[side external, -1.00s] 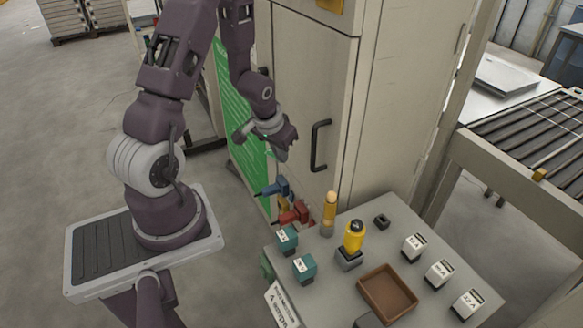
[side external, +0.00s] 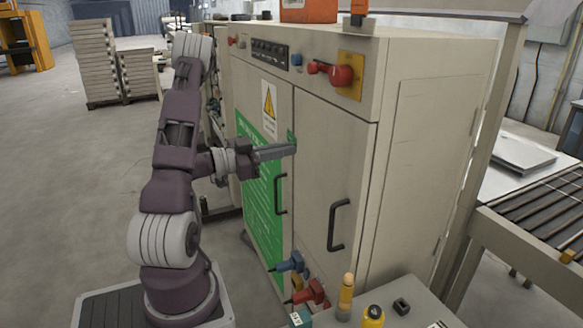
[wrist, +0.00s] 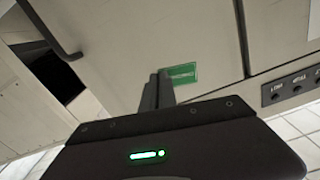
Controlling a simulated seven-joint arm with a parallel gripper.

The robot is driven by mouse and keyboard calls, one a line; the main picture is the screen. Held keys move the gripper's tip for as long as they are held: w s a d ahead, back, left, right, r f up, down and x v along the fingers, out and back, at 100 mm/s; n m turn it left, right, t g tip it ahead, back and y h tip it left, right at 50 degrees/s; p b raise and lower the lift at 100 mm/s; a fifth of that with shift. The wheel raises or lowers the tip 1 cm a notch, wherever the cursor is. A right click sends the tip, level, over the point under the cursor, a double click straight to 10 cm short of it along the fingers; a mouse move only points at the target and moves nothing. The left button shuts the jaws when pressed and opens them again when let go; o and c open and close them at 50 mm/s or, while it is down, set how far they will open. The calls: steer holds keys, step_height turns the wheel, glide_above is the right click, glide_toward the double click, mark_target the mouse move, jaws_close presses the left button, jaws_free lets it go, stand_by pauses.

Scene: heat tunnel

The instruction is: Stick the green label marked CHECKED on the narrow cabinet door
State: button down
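The green label (side external: 292,136) is a small rectangle at the upper part of the cabinet front, by the seam between the two doors. In the wrist view, the label (wrist: 182,73) shows pale lettering too small to read. It appears flat against the beige door (wrist: 205,35), beside the seam. My gripper (side external: 294,149) reaches toward the cabinet just below the label. Its fingers (wrist: 160,74) are close together, with their tips at the label's edge. I cannot tell whether they pinch the label or only touch it.
The left door carries a yellow warning sign (side external: 269,108), a green placard (side external: 262,205) and a black handle (side external: 279,194). The right door has another black handle (side external: 338,225). A red rotary switch (side external: 340,75) sits above. A bench with a yellow button (side external: 373,317) stands in front.

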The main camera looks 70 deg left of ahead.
stand_by(0.3)
steer(key=shift+w, duration=2.95)
steer(key=shift+w, duration=0.5)
steer(key=c, duration=1.2)
jaws_free()
glide_toward(321, 143)
steer(key=shift+w+a, duration=0.1)
steer(key=shift+w, duration=0.2)
